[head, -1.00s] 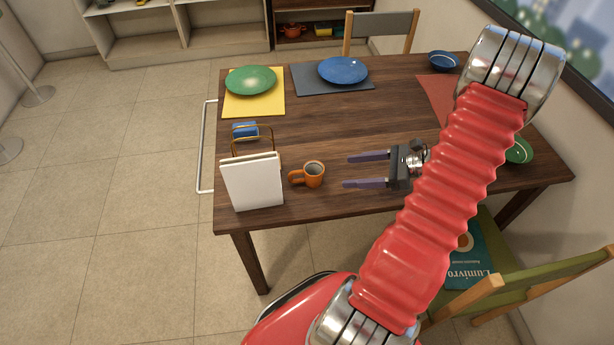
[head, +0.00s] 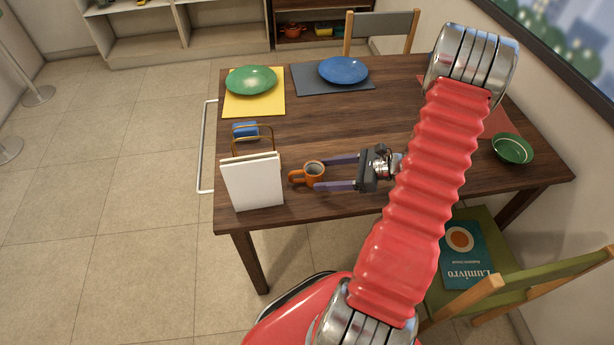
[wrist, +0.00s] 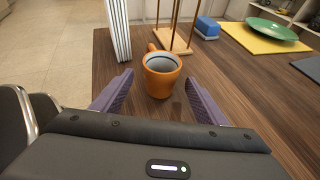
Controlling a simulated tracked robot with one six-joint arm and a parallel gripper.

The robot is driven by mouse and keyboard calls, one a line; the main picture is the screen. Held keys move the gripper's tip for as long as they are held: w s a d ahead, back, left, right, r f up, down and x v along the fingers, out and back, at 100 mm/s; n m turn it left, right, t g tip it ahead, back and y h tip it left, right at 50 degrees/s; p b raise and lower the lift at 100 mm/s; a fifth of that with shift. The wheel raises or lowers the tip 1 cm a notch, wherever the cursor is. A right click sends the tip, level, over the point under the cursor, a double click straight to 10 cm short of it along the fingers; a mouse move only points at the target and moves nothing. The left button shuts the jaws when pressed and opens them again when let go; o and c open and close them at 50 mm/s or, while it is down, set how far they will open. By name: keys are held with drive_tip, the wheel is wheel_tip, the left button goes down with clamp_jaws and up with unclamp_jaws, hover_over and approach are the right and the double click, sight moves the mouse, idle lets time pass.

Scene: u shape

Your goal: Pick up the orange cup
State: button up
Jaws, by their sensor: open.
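The orange cup (head: 313,171) stands upright on the wooden table near its front edge, with its handle toward the left. My gripper (head: 338,172) is open, its two purple fingers pointing left at the cup. In the head view the fingertips reach the cup's right side, one toward its far side and one toward its near side. In the wrist view the cup (wrist: 161,78) lies ahead, centred between the open fingers (wrist: 155,88). I cannot tell whether a finger touches it.
A white napkin-like stack in a holder (head: 253,181) stands just left of the cup, with a blue block (head: 245,130) behind. A green plate (head: 251,80) on a yellow mat and a blue plate (head: 343,70) lie at the back. A green bowl (head: 512,149) is at right.

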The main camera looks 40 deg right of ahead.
drive_tip(key=shift+w, duration=0.1)
drive_tip(key=shift+x, duration=2.55)
drive_tip(key=shift+f, duration=0.15)
drive_tip(key=shift+c, duration=0.5)
drive_tip(key=c, duration=1.1)
drive_tip(key=shift+c, duration=0.2)
wheel_tip(320, 180, up, 10)
